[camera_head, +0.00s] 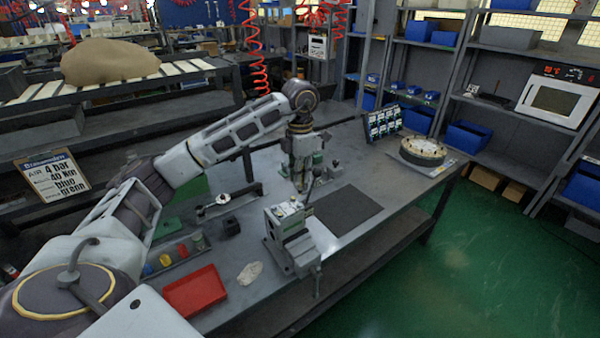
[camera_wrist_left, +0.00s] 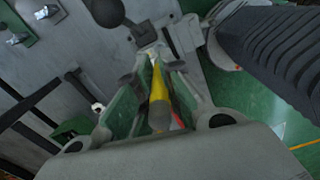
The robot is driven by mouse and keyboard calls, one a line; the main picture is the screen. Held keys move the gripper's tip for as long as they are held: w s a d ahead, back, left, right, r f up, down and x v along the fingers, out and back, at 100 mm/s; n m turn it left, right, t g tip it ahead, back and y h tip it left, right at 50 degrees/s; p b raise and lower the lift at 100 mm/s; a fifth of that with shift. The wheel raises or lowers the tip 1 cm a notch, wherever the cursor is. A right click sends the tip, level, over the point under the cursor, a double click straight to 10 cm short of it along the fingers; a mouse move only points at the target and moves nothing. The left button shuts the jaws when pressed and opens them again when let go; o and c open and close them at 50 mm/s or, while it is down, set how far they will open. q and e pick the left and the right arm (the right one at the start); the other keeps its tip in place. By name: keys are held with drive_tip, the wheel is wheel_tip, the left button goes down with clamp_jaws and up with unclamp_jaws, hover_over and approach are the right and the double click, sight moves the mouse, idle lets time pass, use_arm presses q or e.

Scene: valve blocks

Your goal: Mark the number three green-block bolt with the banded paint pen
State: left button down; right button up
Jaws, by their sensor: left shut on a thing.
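My left gripper (camera_head: 300,180) is over the middle of the grey workbench (camera_head: 345,230), just behind a grey vise-like fixture (camera_head: 290,235). In the left wrist view its fingers (camera_wrist_left: 155,85) are shut on a slim yellow pen (camera_wrist_left: 158,88) with a grey end toward the camera; its bands are not clear. Bolt numbers are not legible. My right gripper is not in view.
A black-knobbed lever (camera_wrist_left: 107,12) rises close to the fingers. A red tray (camera_head: 195,292), a pale rag (camera_head: 250,272) and a small black block (camera_head: 231,226) lie at the front left. A round fixture (camera_head: 423,151) stands at the right end. A dark mat (camera_head: 347,207) lies bare.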

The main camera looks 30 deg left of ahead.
sight(300, 188)
use_arm(q)
drive_tip(key=shift+f+b, duration=0.85)
drive_tip(key=shift+f, duration=0.75)
drive_tip(key=shift+f, duration=0.2)
idle(0.4)
drive_tip(key=shift+r+p, duration=1.55)
drive_tip(key=shift+r, duration=1)
